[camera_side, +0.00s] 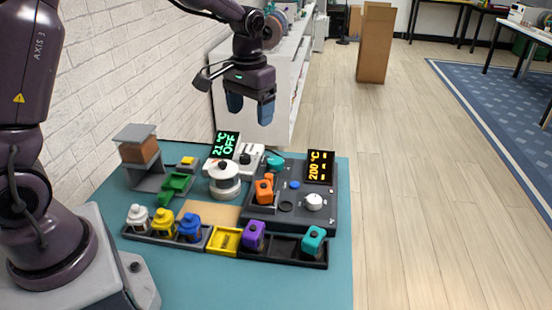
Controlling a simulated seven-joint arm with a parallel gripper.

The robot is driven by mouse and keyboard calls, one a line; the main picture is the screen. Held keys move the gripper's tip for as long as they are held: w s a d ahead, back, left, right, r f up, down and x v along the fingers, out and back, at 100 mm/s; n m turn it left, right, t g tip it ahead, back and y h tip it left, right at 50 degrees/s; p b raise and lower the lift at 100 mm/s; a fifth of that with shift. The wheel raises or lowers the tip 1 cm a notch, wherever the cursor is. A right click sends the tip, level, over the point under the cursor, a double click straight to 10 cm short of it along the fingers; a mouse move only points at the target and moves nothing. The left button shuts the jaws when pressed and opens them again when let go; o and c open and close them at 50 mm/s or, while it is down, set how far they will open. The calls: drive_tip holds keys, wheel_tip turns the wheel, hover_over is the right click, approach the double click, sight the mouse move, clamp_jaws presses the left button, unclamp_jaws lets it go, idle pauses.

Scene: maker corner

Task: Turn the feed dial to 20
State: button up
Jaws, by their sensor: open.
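My gripper (250,108) hangs above the back of the teal work mat. Its two blue fingers point down, spread apart with nothing between them. It is well above the devices and touches none of them. A dark device (270,222) on the right of the mat carries a round white dial (313,201) near its front right. Its display (320,167) reads 200 °C with dashes below. I cannot read any scale on the dial or tell its setting. A second display (225,145), by a white device (249,157), reads 21 °C OFF.
An orange block (264,191) and a blue button (294,185) are on the dark device, left of the dial. A tray (286,246) with coloured pieces runs along the front. A white round-topped device (224,180) stands mid-mat. The mat's front (250,285) is clear.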

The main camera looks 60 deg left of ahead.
sight(276, 160)
drive_tip(key=w+a+f+n, duration=0.2)
drive_tip(key=w+a+f, duration=0.15)
drive_tip(key=w, duration=0.25)
drive_tip(key=w+a+f+n, duration=0.1)
drive_tip(key=w+a+f, duration=0.2)
drive_tip(key=w+f, duration=0.25)
drive_tip(key=shift+n, duration=0.3)
wheel_tip(276, 160, down, 12)
drive_tip(key=shift+s+a+r, duration=0.1)
drive_tip(key=shift+a, duration=0.05)
drive_tip(key=c, duration=0.9)
